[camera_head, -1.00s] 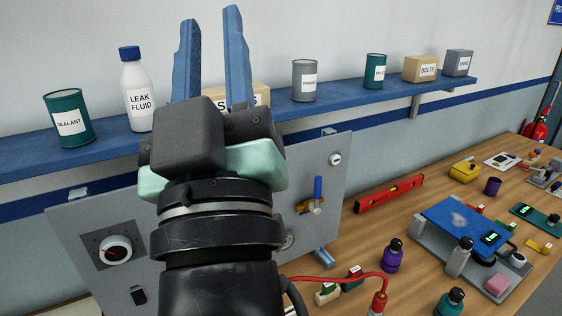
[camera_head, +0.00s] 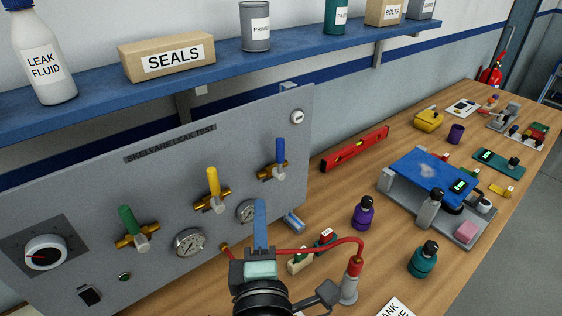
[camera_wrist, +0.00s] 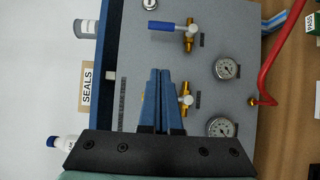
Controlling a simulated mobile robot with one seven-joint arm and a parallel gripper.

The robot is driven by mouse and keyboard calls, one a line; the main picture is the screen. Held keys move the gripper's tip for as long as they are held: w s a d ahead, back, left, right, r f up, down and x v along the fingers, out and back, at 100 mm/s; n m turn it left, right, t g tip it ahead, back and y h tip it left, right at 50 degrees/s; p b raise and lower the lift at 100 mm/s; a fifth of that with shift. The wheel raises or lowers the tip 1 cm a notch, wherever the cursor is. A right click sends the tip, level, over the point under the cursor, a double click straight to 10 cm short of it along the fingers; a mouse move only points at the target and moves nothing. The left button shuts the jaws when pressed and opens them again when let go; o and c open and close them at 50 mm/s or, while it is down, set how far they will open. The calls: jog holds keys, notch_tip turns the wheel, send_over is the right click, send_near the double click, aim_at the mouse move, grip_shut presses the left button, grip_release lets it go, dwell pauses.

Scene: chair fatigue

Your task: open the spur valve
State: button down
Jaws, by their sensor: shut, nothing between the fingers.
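The grey leak test panel (camera_head: 150,185) carries three brass valves with upright lever handles: green (camera_head: 126,222), yellow (camera_head: 212,186) and blue (camera_head: 280,151). Their small labels are unreadable, so I cannot tell which is the spur valve. My gripper (camera_head: 261,208) is shut and empty, in front of the panel's lower right part. In the wrist view, the shut fingers (camera_wrist: 160,74) overlap the yellow-handled valve (camera_wrist: 186,98) and hide its handle; contact cannot be told. The blue handle (camera_wrist: 167,26) is clear of the fingers there.
Pressure gauges (camera_head: 189,242) and a dial (camera_head: 45,252) sit on the panel. A red hose (camera_head: 320,244) loops close to my gripper. A blue shelf (camera_head: 215,70) with containers overhangs the panel. Bottles and a red level (camera_head: 355,148) occupy the bench.

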jog(key=shift+w+r, duration=0.1)
jog(key=p, duration=0.3)
send_near(280, 158)
jog(key=w+a+r, duration=0.1)
jog(key=w+a, duration=0.3)
jog(key=shift+w+d+p, duration=0.55)
jog(key=shift+w+d, duration=0.65)
jog(key=shift+w, duration=0.2)
